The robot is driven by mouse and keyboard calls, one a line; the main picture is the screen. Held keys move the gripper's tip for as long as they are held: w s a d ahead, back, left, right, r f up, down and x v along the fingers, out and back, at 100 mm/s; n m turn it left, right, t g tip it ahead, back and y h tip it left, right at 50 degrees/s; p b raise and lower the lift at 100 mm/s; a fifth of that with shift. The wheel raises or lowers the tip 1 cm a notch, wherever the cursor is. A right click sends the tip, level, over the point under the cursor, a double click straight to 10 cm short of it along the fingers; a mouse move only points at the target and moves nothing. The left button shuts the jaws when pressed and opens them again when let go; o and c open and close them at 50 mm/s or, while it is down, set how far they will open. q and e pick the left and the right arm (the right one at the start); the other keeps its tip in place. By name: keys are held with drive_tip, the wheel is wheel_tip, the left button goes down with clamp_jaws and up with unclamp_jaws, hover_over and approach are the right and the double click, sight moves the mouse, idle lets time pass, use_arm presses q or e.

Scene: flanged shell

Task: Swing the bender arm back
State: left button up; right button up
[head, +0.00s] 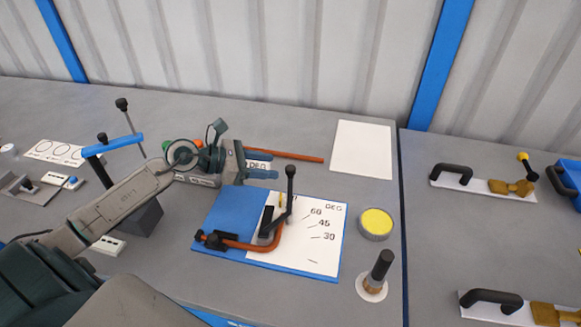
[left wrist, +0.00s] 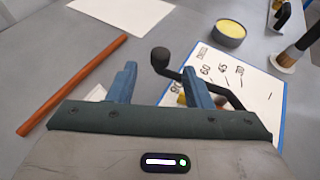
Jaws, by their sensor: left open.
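The bender (head: 267,222) stands on a blue-and-white board (head: 318,258) with degree marks. Its black bender arm (head: 290,190) rises to a dark ball knob at the top. An orange-brown bent tube (head: 240,244) lies at the bender. My left gripper (head: 268,182) is open and empty, just left of the knob. In the left wrist view the open blue fingers (left wrist: 160,82) point toward the bender arm (left wrist: 205,78), whose knob shows between and beyond them; I cannot tell if they touch. My right gripper is out of view.
A straight orange-brown tube (head: 290,156) lies behind my left gripper. A blank white sheet (head: 363,149) lies at the back. A yellow-topped tin (head: 375,223) and a brush (head: 378,270) stand right of the board. A blue-handled T-shaped tool (head: 112,145) stands at left.

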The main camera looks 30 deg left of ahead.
sight(286, 168)
use_arm(q)
drive_tip(key=shift+x, duration=0.85)
drive_tip(key=p+x, duration=0.1)
drive_tip(key=x, duration=0.2)
drive_tip(key=shift+w+d, duration=0.15)
drive_tip(key=shift+d, duration=0.05)
drive_tip(key=shift+p+x, duration=0.35)
drive_tip(key=shift+x, duration=0.55)
drive_tip(key=shift+f, duration=0.15)
drive_tip(key=shift+c, duration=1.2)
clamp_jaws()
